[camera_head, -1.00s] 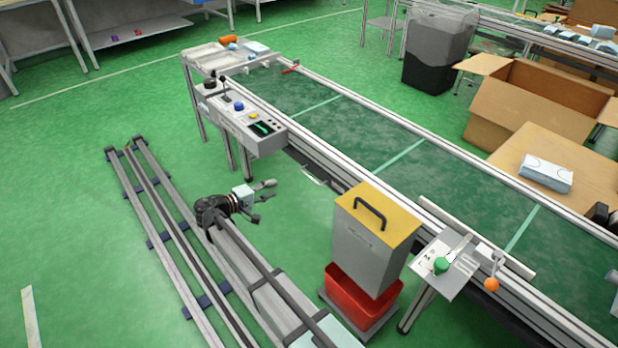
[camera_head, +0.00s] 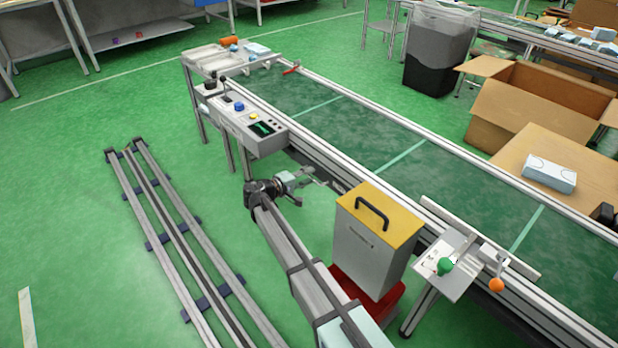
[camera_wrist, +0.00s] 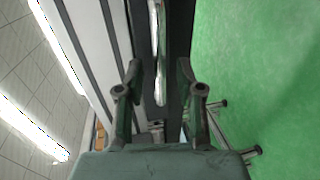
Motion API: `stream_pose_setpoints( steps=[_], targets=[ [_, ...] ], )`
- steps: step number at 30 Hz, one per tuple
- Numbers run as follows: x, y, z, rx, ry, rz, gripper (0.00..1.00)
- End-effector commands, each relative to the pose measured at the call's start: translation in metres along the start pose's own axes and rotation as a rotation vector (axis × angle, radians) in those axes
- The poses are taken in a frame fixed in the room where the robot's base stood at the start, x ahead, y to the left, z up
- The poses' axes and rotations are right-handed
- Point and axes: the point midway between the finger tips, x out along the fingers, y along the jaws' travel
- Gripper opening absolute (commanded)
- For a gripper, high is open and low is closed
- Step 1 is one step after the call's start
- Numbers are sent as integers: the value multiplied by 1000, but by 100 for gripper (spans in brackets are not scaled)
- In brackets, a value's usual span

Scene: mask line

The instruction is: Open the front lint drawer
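The front lint drawer shows in the wrist view as a dark strip (camera_wrist: 180,25) along the conveyor's side. A bright metal bar handle (camera_wrist: 159,50) runs along it. My gripper (camera_wrist: 158,78) is open, with one finger on each side of the handle's line. I cannot tell whether the fingers touch the handle. In the head view my gripper (camera_head: 318,188) is beside the conveyor's near side, below the belt's edge, and mostly covers the handle there. The drawer seems closed against the frame, but this is hard to see.
A grey bin with a yellow lid (camera_head: 375,235) stands close right of my gripper, over a red tray (camera_head: 395,305). The control panel (camera_head: 250,125) is up to the left. A small stand with a green knob (camera_head: 445,265) is at the right.

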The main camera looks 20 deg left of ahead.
Motion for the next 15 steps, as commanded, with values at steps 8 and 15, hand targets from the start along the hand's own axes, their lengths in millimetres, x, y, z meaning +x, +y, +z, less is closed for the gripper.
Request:
stream_pose_setpoints(
  steps=[8,15],
  targets=[
    [11,0,0,-1,0,0,37],
    [11,0,0,-1,0,0,19]
  ],
)
